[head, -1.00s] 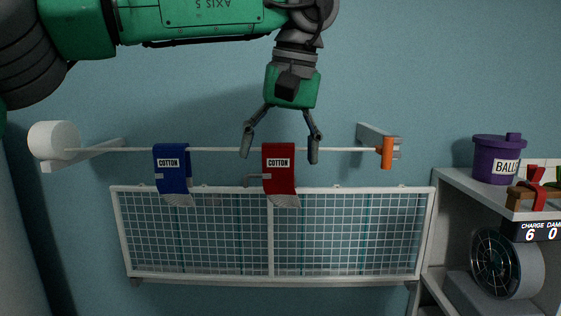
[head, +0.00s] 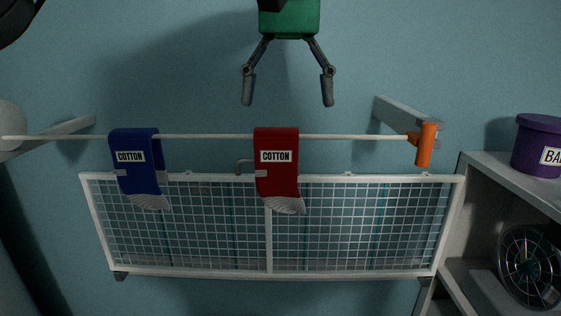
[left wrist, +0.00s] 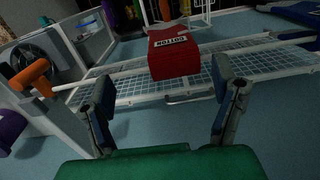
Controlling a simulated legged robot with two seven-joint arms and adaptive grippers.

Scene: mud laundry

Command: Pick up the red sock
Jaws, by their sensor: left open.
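The red sock (head: 278,185) hangs folded over a thin white rod in the head view, with a white COTTON label and a grey lower end. It also shows in the left wrist view (left wrist: 174,58), beyond and between the fingertips. My left gripper (head: 287,104) is open and empty, pointing down above the rod and the red sock in the head view. Its two fingers also show in the left wrist view (left wrist: 163,84), apart and not touching the sock. My right gripper is not in view.
A blue sock (head: 137,170) hangs on the same rod (head: 210,136) to the left. An orange end piece (head: 424,145) is at the rod's right. A white-framed mesh rack (head: 345,273) lies below. A shelf (head: 480,165) with a purple tub (head: 541,140) stands at right.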

